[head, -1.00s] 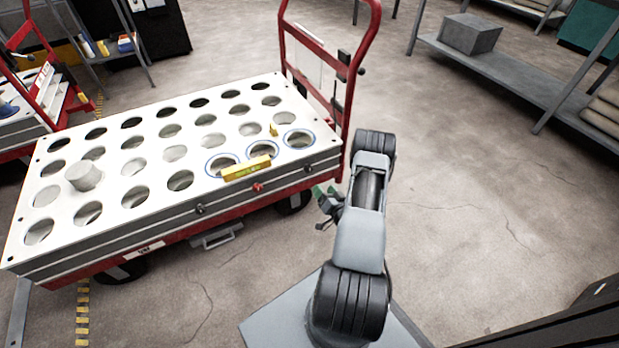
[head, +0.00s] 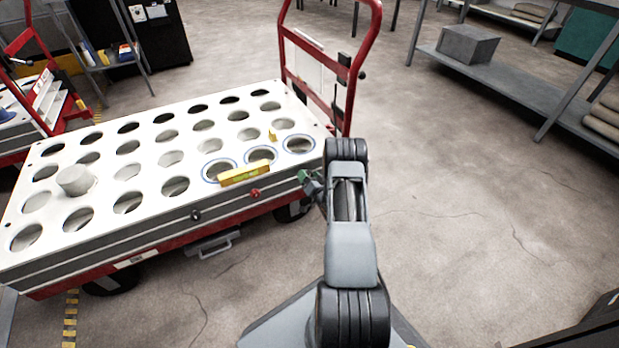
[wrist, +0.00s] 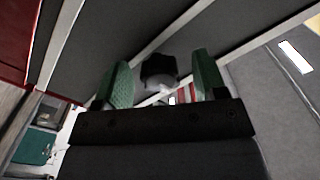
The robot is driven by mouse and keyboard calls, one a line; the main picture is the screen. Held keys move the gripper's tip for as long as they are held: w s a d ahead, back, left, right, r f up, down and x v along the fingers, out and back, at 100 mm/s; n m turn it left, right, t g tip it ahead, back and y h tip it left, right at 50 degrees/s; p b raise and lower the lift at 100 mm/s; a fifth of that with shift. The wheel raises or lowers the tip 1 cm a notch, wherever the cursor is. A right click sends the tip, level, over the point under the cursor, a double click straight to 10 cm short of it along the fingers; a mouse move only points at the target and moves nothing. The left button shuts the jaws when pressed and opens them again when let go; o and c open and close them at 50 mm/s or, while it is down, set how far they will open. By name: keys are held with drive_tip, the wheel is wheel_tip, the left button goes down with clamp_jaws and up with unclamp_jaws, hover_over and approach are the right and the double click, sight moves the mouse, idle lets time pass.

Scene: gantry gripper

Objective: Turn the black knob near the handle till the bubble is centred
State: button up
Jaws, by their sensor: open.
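In the wrist view the black knob (wrist: 159,71) sits on a grey side face between the two green fingers of my gripper (head: 311,184). My gripper is open, with a gap to the knob on each side. In the head view my gripper is at the cart's front right corner and hides this knob. The yellow spirit level (head: 245,174) lies on the white plate's front edge; its bubble is too small to read. The red handle (head: 366,62) rises at the cart's right end.
A red knob (head: 255,193) and another black knob (head: 195,215) are on the same front side, further left. The white plate (head: 150,205) has rows of holes and carries a pale cylinder (head: 75,179). A grey shelf (head: 490,72) stands right; the floor between is clear.

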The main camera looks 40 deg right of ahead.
drive_tip(key=shift+w, duration=0.2)
drive_tip(key=shift+c, duration=0.3)
drive_tip(key=c, duration=0.7)
drive_tip(key=shift+d, duration=0.25)
drive_tip(key=shift+c, duration=0.7)
drive_tip(key=shift+a, duration=0.15)
drive_tip(key=m, duration=0.9)
drive_tip(key=shift+m+b, duration=0.3)
drive_tip(key=m, duration=1)
